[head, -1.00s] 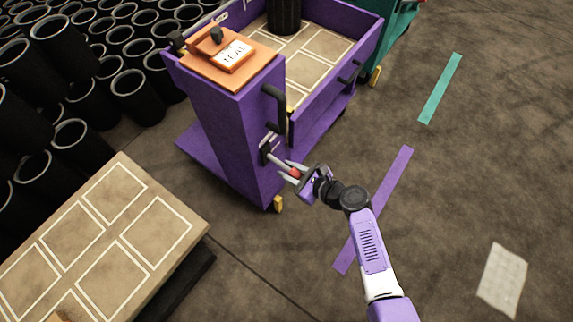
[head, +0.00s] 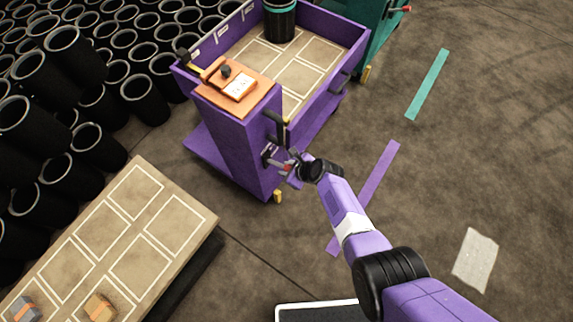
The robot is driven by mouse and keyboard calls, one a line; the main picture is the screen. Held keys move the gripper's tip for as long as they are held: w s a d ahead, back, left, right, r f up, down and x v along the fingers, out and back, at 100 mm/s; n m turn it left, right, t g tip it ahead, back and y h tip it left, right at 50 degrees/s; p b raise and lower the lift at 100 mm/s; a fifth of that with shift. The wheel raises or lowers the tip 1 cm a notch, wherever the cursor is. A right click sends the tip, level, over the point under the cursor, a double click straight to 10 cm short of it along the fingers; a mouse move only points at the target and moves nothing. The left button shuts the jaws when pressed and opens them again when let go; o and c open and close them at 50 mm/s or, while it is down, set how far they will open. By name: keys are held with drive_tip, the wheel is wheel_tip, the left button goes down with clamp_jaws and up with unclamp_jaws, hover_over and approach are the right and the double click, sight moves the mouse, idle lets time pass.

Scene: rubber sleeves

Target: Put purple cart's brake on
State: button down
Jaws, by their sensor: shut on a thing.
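The purple cart (head: 232,148) stands at upper centre, its tall end towards me. On that end's right side is the brake lever (head: 274,160), a short bar from a dark plate with a red end. My gripper (head: 289,168) is at the lever's red end and shut on it, reaching in from the lower right. The fingers are small and partly hidden by my wrist, so their exact hold is hard to see. A dark handle (head: 279,127) is just above the lever.
Many black sleeves (head: 90,145) crowd the left. A low table with white-outlined squares (head: 120,235) is at lower left. A teal cart (head: 381,40) stands behind the purple one. Floor at right is open, with purple (head: 365,195) and teal (head: 428,85) strips and a pale sheet (head: 476,260).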

sight(289, 168)
drive_tip(key=shift+w+a+r+g+h+p, duration=0.15)
drive_tip(key=shift+r+g+h+p, duration=0.3)
drive_tip(key=shift+p, duration=0.6)
drive_tip(key=c, duration=1.1)
unclamp_jaws()
drive_tip(key=p+v, duration=0.4)
drive_tip(key=v, duration=0.1)
drive_tip(key=shift+r+p, duration=0.35)
drive_tip(key=shift+s+b, duration=0.25)
drive_tip(key=shift+b, duration=0.1)
drive_tip(key=shift+v, duration=1.05)
